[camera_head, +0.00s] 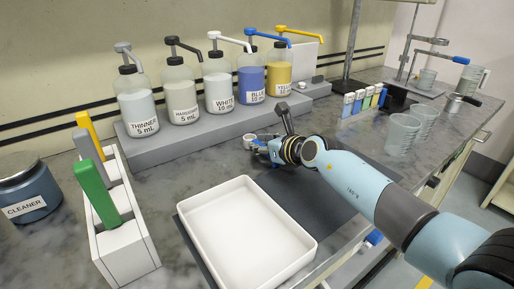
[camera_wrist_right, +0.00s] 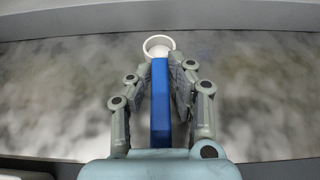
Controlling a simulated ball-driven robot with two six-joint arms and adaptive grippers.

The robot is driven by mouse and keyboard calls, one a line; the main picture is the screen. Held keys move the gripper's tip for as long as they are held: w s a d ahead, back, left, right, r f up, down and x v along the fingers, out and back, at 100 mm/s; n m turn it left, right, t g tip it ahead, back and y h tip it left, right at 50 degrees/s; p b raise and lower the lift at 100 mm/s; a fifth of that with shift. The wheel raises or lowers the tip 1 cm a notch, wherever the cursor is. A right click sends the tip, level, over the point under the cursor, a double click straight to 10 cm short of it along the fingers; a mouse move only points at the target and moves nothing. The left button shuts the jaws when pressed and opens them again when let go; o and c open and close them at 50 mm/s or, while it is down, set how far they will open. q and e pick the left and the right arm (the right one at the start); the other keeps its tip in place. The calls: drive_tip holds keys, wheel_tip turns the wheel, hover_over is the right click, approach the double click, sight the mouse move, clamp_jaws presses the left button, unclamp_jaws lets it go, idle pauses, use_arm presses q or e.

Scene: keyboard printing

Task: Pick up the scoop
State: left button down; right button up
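The scoop has a round white cup and a long blue handle. In the head view its cup (camera_head: 250,142) shows just left of my right gripper (camera_head: 267,146), low by the counter in front of the bottle shelf. In the right wrist view the blue handle (camera_wrist_right: 160,105) runs between the fingers of my right gripper (camera_wrist_right: 161,66), and the white cup (camera_wrist_right: 159,45) sticks out beyond the fingertips. The fingertips close in against both sides of the handle. Part of the handle is hidden by my gripper in the head view. My left gripper is not in view.
A white tray (camera_head: 247,235) lies on a dark mat in front. Pump bottles (camera_head: 220,88) stand on a grey shelf behind. A white holder (camera_head: 124,247) with coloured handles and a cleaner jar (camera_head: 27,196) are at left.

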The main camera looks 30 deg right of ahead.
sight(261, 144)
clamp_jaws()
drive_tip(key=shift+r+p, duration=0.35)
drive_tip(key=shift+r, duration=0.3)
wheel_tip(261, 144, up, 3)
drive_tip(key=shift+r+p, duration=0.1)
drive_tip(key=shift+p, duration=0.45)
drive_tip(key=s+d+r+p, duration=0.1)
drive_tip(key=s+d+r, duration=0.1)
drive_tip(key=s, duration=0.3)
drive_tip(key=s+d+r+p, duration=0.1)
drive_tip(key=s+d+r, duration=0.1)
drive_tip(key=s+r, duration=0.2)
drive_tip(key=shift+s+d+r, duration=0.25)
drive_tip(key=shift+s+d, duration=0.1)
drive_tip(key=shift+s, duration=0.55)
drive_tip(key=shift+c, duration=0.2)
unclamp_jaws()
clamp_jaws()
